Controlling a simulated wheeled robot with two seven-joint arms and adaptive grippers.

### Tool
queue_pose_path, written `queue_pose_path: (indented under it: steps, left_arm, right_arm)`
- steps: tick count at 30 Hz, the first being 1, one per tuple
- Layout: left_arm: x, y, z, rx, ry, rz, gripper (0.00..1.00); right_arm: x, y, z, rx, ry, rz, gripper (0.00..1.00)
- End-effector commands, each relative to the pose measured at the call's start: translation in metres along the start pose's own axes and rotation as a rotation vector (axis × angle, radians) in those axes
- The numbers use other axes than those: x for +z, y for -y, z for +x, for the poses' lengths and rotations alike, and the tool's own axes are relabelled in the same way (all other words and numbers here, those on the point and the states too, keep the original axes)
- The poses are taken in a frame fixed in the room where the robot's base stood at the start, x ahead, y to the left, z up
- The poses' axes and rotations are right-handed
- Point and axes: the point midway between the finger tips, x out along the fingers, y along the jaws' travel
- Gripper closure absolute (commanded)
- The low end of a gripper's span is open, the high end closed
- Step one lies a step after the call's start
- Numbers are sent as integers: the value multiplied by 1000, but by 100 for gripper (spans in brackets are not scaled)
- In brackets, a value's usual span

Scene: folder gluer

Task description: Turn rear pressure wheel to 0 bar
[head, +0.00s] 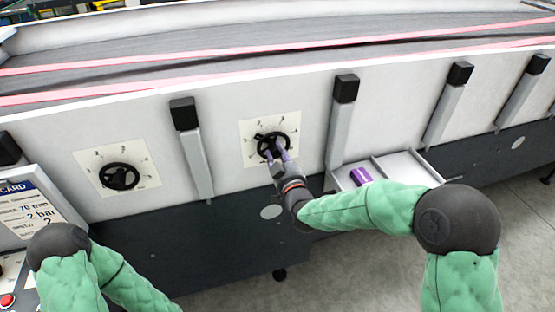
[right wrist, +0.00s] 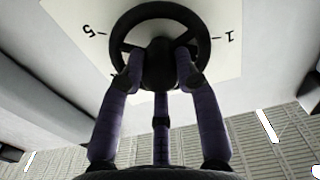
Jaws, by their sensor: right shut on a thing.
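A black handwheel (head: 272,145) sits on a white dial plate (head: 248,128) on the machine's side panel. My right gripper (head: 276,157) is shut on this wheel, with its purple fingers reaching it from below. In the right wrist view the wheel (right wrist: 125,32) fills the top, and the fingers of the gripper (right wrist: 158,68) close around its hub. The numbers 5 and 1 show on the plate there. A second black handwheel (head: 120,177) with its own dial plate (head: 90,160) is further left, untouched. I cannot tell which wheel is the rear one. My left gripper is out of view.
A purple block (head: 361,175) lies in a shallow tray (head: 430,176) right of my gripper. Upright brackets (head: 341,135) flank the dials.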

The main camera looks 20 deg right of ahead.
Motion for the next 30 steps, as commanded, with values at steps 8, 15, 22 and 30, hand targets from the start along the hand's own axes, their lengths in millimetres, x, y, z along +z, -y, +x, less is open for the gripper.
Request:
queue_pose_path:
  steps: [8, 15, 22, 30]
  left_arm:
    - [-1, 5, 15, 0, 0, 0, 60]
    - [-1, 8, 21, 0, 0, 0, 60]
    - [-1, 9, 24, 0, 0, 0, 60]
    - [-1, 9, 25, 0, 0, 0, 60]
  right_arm:
    - [7, 2, -1, -7, 13, -259, 100]
    - [7, 2, -2, -11, 14, -488, 100]
    - [7, 1, -1, -15, 16, -706, 100]
    - [7, 1, -1, -17, 16, -949, 100]
